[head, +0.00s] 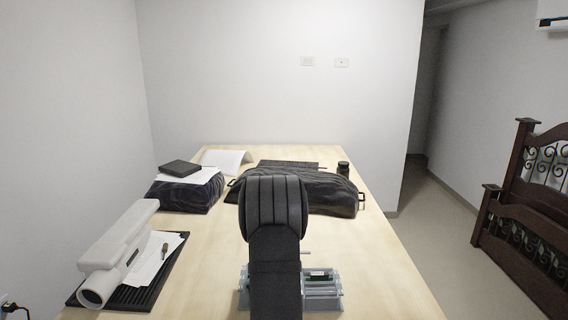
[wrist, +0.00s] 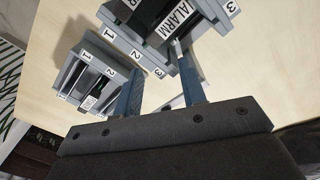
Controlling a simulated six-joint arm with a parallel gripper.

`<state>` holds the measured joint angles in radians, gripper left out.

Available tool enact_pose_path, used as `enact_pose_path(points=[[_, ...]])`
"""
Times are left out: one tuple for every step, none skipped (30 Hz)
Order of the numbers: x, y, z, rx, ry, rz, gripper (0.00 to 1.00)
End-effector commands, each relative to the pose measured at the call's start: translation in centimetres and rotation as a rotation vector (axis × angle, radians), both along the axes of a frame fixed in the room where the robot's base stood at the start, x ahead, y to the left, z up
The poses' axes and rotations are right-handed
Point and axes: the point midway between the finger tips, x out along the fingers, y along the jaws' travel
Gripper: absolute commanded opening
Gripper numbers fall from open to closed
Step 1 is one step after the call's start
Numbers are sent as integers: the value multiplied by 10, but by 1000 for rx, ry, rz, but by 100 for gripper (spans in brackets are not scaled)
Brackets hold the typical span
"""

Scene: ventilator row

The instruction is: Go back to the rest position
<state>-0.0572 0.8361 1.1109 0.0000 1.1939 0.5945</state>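My gripper (wrist: 160,68) shows in the wrist view with its two blue-grey fingers apart. I see nothing held between them. Beyond the fingers is a grey unit (wrist: 160,52) with a dark face, an ALARM label and number labels. A smaller grey rack (wrist: 92,82) with labels 1 and 2 is to its left. In the head view, my dark arm stands upright at the front centre and hides my gripper. A grey fixture (head: 322,290) with a green part shows beside the arm on the table, partly hidden by it.
The wooden table (head: 390,265) is clear at right. A black bag (head: 330,195), a dark bundle (head: 185,195) and a small jar (head: 343,168) are at the back.

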Motion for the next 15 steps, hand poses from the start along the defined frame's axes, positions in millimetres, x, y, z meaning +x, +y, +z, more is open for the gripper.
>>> enact_pose_path(points=[[-1,3,0,0,0,-29,38],[-1,4,0,0,0,-50,38],[-1,6,0,0,0,-75,38],[-1,7,0,0,0,-92,38],[-2,8,0,0,0,-108,38],[-2,9,0,0,0,-128,38],[-2,10,0,0,0,-140,38],[-2,11,0,0,0,-152,38],[-2,12,0,0,0,-164,38],[-2,12,0,0,0,-173,38],[-2,12,0,0,0,-180,38],[-2,13,0,0,0,-187,38],[-2,13,0,0,0,-191,38],[-2,13,0,0,0,-193,38],[-2,13,0,0,0,-196,38]])
